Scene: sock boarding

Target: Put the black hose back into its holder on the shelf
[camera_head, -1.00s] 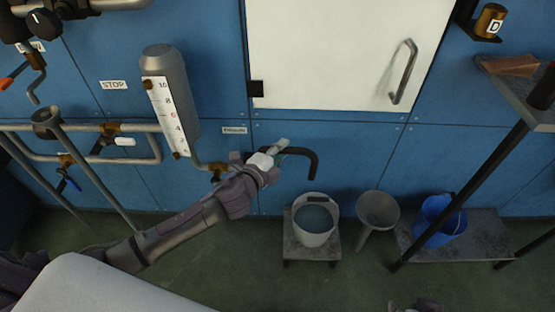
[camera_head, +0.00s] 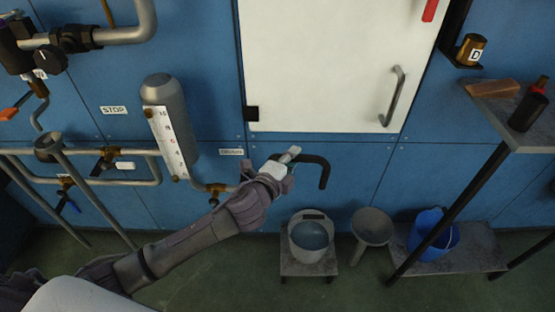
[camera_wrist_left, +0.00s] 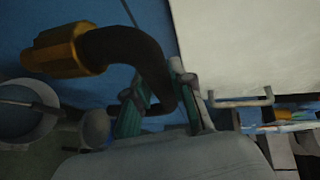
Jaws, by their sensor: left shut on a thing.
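The black hose (camera_head: 323,172) is a short bent tube in front of the blue wall, with its free end pointing down above the grey bucket. My left gripper (camera_head: 288,157) is shut on it. In the left wrist view the hose (camera_wrist_left: 130,45) runs from a brass fitting (camera_wrist_left: 62,52) down to between the fingers of my left gripper (camera_wrist_left: 160,100). In the head view the gripper hides that fitting end. I cannot make out a holder for the hose on the shelf (camera_head: 535,135) at the right. My right gripper is not in view.
A grey bucket (camera_head: 311,240) on a low stand and a funnel (camera_head: 371,224) are below. A blue bucket (camera_head: 434,235) stands on the lower shelf. A dark bottle (camera_head: 528,105) is on the upper shelf. A gauge cylinder (camera_head: 170,120) is left of my gripper.

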